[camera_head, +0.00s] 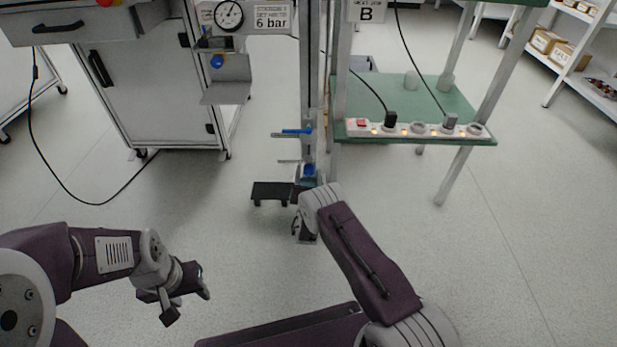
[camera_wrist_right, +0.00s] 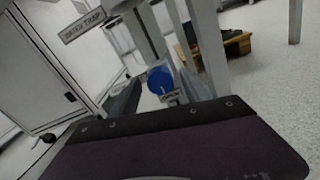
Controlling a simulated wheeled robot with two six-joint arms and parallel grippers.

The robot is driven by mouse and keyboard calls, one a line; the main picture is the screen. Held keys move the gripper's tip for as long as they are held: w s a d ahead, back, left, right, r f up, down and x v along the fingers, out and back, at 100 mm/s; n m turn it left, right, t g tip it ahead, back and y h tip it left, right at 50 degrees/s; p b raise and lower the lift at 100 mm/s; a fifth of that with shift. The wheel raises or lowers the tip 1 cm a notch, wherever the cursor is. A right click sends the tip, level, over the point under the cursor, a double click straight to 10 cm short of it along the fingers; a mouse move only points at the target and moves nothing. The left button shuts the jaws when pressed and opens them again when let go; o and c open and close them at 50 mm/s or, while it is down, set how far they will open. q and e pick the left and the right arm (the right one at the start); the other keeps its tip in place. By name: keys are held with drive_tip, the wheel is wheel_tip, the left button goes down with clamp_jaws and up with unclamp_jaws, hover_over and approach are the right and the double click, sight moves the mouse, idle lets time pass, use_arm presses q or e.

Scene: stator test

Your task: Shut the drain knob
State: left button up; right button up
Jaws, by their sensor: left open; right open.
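The drain knob is most likely the round blue knob (camera_wrist_right: 160,80) low on the post in the right wrist view. A small label (camera_wrist_right: 171,98) sits just below it, too small to read surely. In the head view a blue part (camera_head: 309,170) shows at the post's foot, partly hidden by my right arm. My right gripper (camera_head: 301,229) is open, just in front of the post's foot and mostly hidden by its wrist. No contact with the knob shows. My left gripper (camera_head: 186,304) is open and empty over bare floor at the lower left.
A sign reading WATER TRAP (camera_wrist_right: 84,26) hangs beside the post. Above the knob is a blue lever (camera_head: 297,131); a black plate (camera_head: 271,192) lies left of the post's foot. A grey cabinet (camera_head: 160,100) stands left, a green bench with a power strip (camera_head: 418,129) right.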

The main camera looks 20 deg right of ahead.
clamp_jaws()
drive_tip(key=shift+m, duration=0.3)
drive_tip(key=m+p, duration=0.2)
drive_tip(key=m, duration=0.1)
drive_tip(key=shift+m, duration=0.4)
drive_tip(key=m+p, duration=0.1)
drive_tip(key=m, duration=0.3)
drive_tip(key=shift+p, duration=0.35)
drive_tip(key=m+p, duration=0.1)
drive_tip(key=m, duration=0.4)
drive_tip(key=shift+m+p, duration=0.4)
drive_tip(key=shift+f+m+p, duration=0.1)
drive_tip(key=shift+m+p, duration=0.4)
drive_tip(key=shift+m, duration=1.3)
